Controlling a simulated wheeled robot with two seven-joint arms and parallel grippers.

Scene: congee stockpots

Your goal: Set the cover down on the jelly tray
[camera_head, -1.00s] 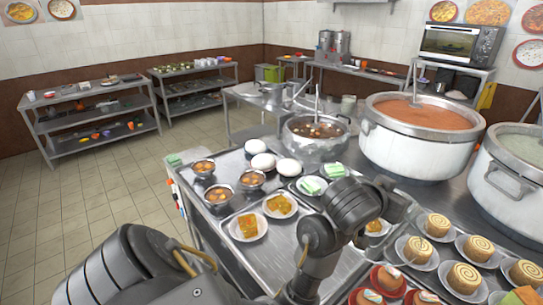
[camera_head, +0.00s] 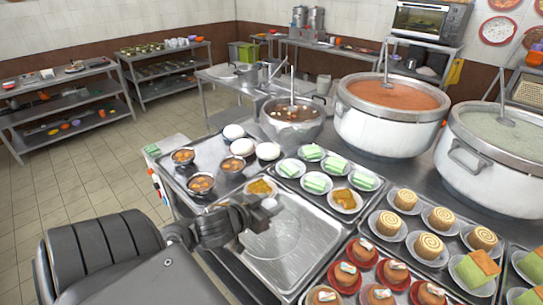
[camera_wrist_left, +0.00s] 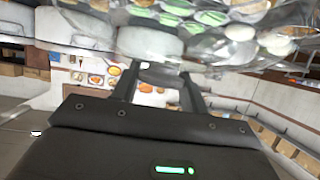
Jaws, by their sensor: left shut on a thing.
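A plate of orange jelly pieces (camera_head: 261,188) shows behind my gripper. My forearm hides part of the tray's left side. The right gripper is out of view.
Plates of green cakes (camera_head: 317,183) and another orange plate (camera_head: 346,200) stand behind the tray. Bowls (camera_head: 201,184) and white buns stand at back left. Red plates (camera_head: 362,252) and swirl rolls (camera_head: 429,244) crowd the right. Large stockpots (camera_head: 390,115) stand behind.

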